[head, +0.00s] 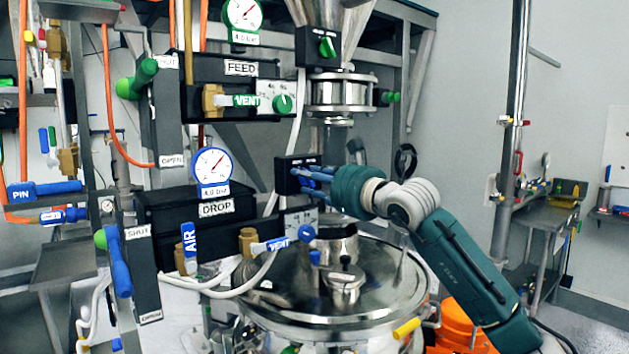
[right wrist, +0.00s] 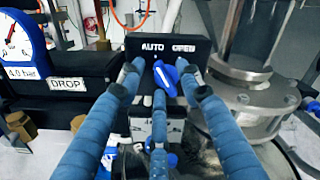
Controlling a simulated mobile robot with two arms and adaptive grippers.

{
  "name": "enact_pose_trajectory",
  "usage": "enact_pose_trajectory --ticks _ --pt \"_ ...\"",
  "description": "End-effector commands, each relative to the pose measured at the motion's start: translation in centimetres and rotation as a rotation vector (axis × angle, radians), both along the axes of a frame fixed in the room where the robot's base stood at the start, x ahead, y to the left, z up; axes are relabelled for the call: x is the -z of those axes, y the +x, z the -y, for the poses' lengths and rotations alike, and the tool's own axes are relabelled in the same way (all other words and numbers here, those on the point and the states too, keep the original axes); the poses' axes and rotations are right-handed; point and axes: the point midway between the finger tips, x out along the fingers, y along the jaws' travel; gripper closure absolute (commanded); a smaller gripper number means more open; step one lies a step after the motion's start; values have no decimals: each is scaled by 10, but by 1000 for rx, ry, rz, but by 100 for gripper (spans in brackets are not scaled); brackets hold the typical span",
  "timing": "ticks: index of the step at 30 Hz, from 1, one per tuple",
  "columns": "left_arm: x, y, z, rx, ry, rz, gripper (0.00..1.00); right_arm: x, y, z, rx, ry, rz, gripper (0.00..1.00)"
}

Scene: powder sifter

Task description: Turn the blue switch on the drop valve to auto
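The black drop valve switch box (head: 288,176) stands near the middle of the head view. In the right wrist view, the box (right wrist: 140,58) carries the words AUTO on the left and OPEN on the right. The blue switch (right wrist: 165,79) sits below these words. Its exact setting is hard to tell. My right gripper (head: 312,176) reaches in from the right to the box front. In the right wrist view, its blue fingers (right wrist: 162,72) are spread around the switch, with visible gaps. The fingers hide the switch in the head view. My left gripper is not in view.
The black DROP unit (head: 160,207) with a blue-rimmed gauge (head: 212,166) is left of the switch box. The FEED unit (head: 205,68) is above. A steel vessel lid (head: 300,300) lies below.

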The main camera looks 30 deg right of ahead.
Motion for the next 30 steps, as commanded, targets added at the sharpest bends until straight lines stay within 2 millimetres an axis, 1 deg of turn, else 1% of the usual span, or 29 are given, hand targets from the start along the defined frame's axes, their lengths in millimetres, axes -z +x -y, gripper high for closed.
enact_pose_trajectory --ticks 2,5,10,15,24,30 --pt "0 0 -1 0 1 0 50 1 -4 1 1 -2 -2 65" --pt "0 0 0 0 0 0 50 2 -16 2 2 -3 -2 65" --pt "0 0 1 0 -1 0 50 3 -49 4 2 -8 -5 65" --pt "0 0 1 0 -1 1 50 2 -75 5 -1 -7 -4 65" --pt "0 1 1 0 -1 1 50 1 -104 7 -2 2 0 65" --pt "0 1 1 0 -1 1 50 0 -116 8 -1 1 0 65"
